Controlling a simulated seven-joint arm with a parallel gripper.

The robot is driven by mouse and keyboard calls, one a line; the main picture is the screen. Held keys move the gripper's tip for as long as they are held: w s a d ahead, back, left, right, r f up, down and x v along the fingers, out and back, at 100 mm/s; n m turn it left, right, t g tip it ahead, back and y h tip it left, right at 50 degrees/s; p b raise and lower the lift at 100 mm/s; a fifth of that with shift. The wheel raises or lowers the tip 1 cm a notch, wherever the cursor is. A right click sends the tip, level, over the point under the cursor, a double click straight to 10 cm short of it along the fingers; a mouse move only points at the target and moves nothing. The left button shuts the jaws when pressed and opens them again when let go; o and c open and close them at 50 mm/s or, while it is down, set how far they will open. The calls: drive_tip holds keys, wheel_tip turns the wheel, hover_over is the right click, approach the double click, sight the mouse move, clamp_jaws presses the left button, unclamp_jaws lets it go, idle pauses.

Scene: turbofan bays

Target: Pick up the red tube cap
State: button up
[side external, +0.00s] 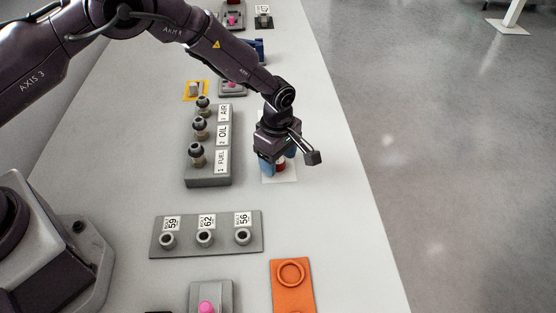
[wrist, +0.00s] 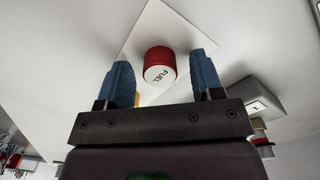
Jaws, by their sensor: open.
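The red tube cap (wrist: 159,60) has a white top marked FUEL and stands on a white card (wrist: 165,20). In the wrist view it sits between and just beyond the two blue fingers of my gripper (wrist: 164,82), which are apart with nothing held. In the side view my gripper (side external: 279,168) points down over the card, and the cap (side external: 281,168) shows only as a bit of red between the fingers. Whether a finger touches the cap cannot be told.
A grey block (side external: 209,182) with several dark-topped fittings labelled FUEL, OIL and AIR stands left of my gripper. A grey plate (side external: 186,246) with sockets marked 59, 62 and 56 lies nearer. An orange plate (side external: 292,298) lies at the front. The table's right edge is close.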

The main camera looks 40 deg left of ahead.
drive_tip(key=c, duration=0.9)
drive_tip(key=shift+r, duration=0.1)
drive_tip(key=shift+c, duration=0.2)
drive_tip(key=shift+r, duration=0.6)
drive_tip(key=s+a+r, duration=0.4)
drive_tip(key=s+r, duration=0.7)
drive_tip(key=s, duration=0.2)
drive_tip(key=shift+s+r, duration=0.25)
drive_tip(key=shift+r, duration=0.1)
